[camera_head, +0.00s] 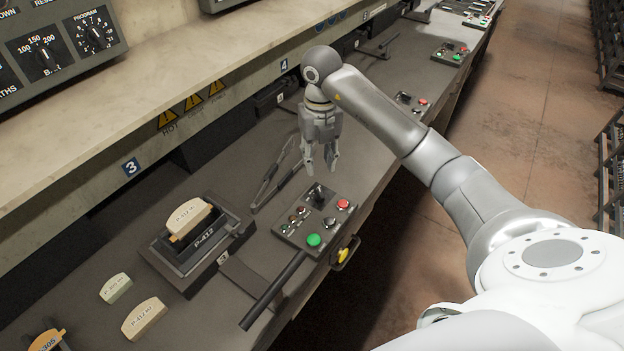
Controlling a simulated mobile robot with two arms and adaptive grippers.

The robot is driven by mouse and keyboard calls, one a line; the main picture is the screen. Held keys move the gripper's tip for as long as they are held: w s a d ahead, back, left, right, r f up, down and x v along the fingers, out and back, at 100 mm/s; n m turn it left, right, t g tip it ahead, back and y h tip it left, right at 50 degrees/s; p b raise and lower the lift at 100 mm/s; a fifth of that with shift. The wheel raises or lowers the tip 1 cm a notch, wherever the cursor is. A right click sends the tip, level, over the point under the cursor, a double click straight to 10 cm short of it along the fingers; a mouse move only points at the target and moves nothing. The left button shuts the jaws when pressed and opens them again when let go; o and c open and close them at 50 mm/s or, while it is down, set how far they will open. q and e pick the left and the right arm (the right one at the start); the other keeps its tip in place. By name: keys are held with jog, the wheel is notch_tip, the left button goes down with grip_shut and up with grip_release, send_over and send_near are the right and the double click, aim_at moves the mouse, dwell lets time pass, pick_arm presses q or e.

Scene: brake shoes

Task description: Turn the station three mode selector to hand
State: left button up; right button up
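The station three control box (290,232) lies on the bench at the front edge, below the blue "3" sign (131,167). It carries a green button (314,240), a red button (343,204), small knobs or lamps and a raised black knob (318,196). I cannot tell for sure which is the mode selector, nor read its setting. My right gripper (320,169) points down above the box's far side, close above the black knob. Its two fingers are apart with nothing between them. I cannot tell if they touch the knob. My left gripper is out of view.
A black lever (272,291) sticks out left of the box. Long-handled tongs (275,176) lie behind it. A P-412 fixture (196,246) holds a tan brake shoe (189,217). Loose shoes (144,319) lie at lower left. A yellow knob (343,255) sits on the bench's front face.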

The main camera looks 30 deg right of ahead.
aim_at(321, 193)
jog(key=f, duration=0.1)
jog(key=s+f, duration=0.1)
jog(key=f, duration=0.1)
jog(key=f+p, duration=0.1)
jog(key=f, duration=0.1)
jog(key=shift+s, duration=0.35)
jog(key=f, duration=0.1)
jog(key=f+p, duration=0.1)
jog(key=f, duration=0.1)
jog(key=shift+w, duration=0.3)
notch_tip(321, 193, down, 2)
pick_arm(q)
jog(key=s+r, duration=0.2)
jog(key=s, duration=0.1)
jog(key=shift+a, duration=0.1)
pick_arm(e)
grip_shut()
